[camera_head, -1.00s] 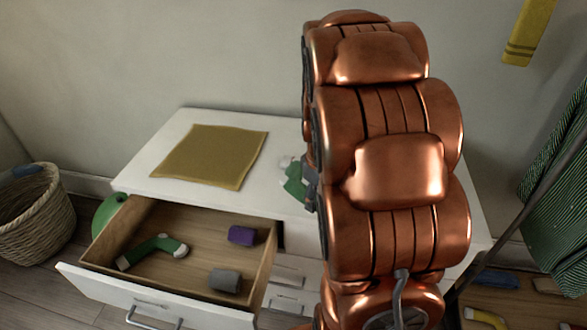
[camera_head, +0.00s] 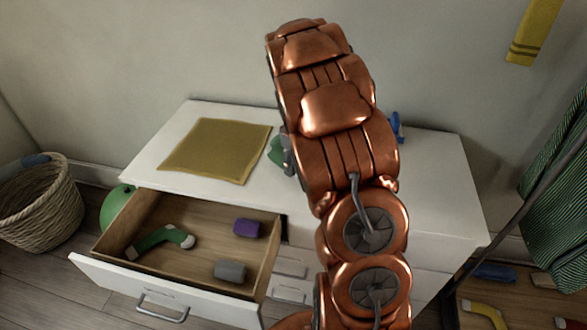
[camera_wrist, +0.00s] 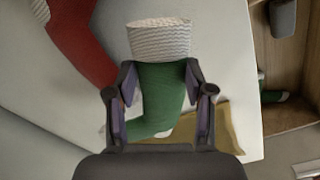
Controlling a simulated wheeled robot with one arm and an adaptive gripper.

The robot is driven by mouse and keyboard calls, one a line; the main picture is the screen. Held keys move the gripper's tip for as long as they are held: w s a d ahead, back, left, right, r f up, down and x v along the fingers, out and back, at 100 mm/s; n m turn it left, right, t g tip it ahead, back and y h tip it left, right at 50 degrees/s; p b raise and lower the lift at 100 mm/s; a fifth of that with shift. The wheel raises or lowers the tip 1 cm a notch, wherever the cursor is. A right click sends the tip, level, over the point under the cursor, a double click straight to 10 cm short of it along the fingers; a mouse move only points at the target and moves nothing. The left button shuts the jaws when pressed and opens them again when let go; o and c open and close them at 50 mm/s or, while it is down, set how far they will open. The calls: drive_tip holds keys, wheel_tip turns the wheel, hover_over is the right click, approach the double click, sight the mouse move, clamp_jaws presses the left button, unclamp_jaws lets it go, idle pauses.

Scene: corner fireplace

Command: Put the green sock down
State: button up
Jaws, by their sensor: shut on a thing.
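A green sock (camera_wrist: 158,95) with a white ribbed cuff is held between the fingers of my gripper (camera_wrist: 160,84) in the wrist view. In the head view only a bit of this sock (camera_head: 277,151) shows at the left of my arm, over the white dresser top (camera_head: 430,165). I cannot tell whether it touches the top. A mustard cloth (camera_head: 215,150) lies flat on the top, left of the held sock. Another green sock (camera_head: 160,240), with white ends, lies in the open drawer.
A red sock (camera_wrist: 82,42) lies on the dresser top in the wrist view. The open drawer (camera_head: 105,243) also holds a purple roll (camera_head: 247,228) and a grey roll (camera_head: 230,271). A blue object (camera_head: 396,126) stands at the back edge. A wicker basket (camera_head: 40,205) is at left.

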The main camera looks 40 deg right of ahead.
drive_tip(key=shift+w, duration=0.45)
drive_tip(key=shift+f+p, duration=0.75)
drive_tip(key=shift+f, duration=1.05)
drive_tip(key=shift+f, duration=0.1)
drive_tip(key=shift+f, duration=0.15)
drive_tip(key=o, duration=0.9)
wheel_tip(320, 180, up, 11)
drive_tip(key=shift+r+b, duration=0.1)
drive_tip(key=shift+b, duration=1.1)
drive_tip(key=shift+r, duration=0.7)
